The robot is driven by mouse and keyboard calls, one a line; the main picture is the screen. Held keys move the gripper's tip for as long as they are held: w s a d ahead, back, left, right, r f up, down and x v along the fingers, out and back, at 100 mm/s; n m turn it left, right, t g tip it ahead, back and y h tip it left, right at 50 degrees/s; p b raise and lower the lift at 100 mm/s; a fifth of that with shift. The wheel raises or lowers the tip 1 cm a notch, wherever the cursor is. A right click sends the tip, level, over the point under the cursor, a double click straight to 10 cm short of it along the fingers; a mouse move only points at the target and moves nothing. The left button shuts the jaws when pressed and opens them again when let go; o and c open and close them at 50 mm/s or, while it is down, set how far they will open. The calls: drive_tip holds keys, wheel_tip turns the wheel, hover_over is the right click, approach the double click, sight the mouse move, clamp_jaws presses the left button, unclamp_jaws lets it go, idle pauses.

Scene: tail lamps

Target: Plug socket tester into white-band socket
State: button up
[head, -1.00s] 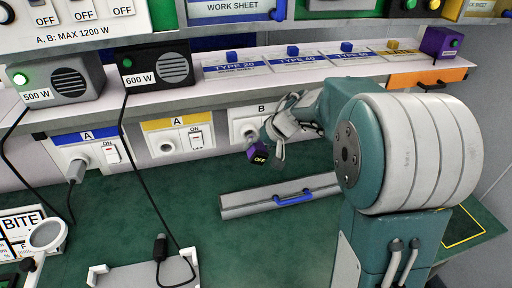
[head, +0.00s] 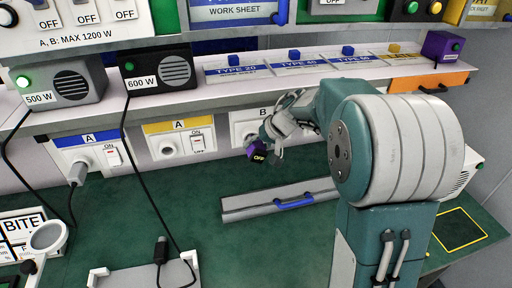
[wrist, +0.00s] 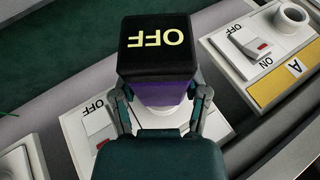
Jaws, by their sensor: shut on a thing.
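The socket tester (head: 258,157) is a small purple block with a black face marked OFF. My gripper (head: 265,148) is shut on it, just in front of the lower part of the white-band socket marked B (head: 243,126). In the wrist view the tester (wrist: 155,47) fills the top middle, with gripper fingers on both sides of its purple body. White socket parts show behind it, with a switch marked OFF (wrist: 98,128). The tester's plug side is hidden, so I cannot tell whether it touches the socket.
A yellow-band socket A (head: 170,140) and a blue-band socket A (head: 88,155) with a grey plug in it stand to the left. A grey case with a blue handle (head: 293,201) lies on the green bench below. A shelf with boxes runs above the sockets.

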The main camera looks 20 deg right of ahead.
drive_tip(key=shift+w, duration=0.6)
drive_tip(key=o, duration=1.3)
drive_tip(key=shift+c, duration=0.2)
drive_tip(key=shift+r, duration=0.1)
drive_tip(key=v, duration=1.1)
drive_tip(key=shift+s+d+r, duration=0.15)
drive_tip(key=shift+d+r, duration=0.1)
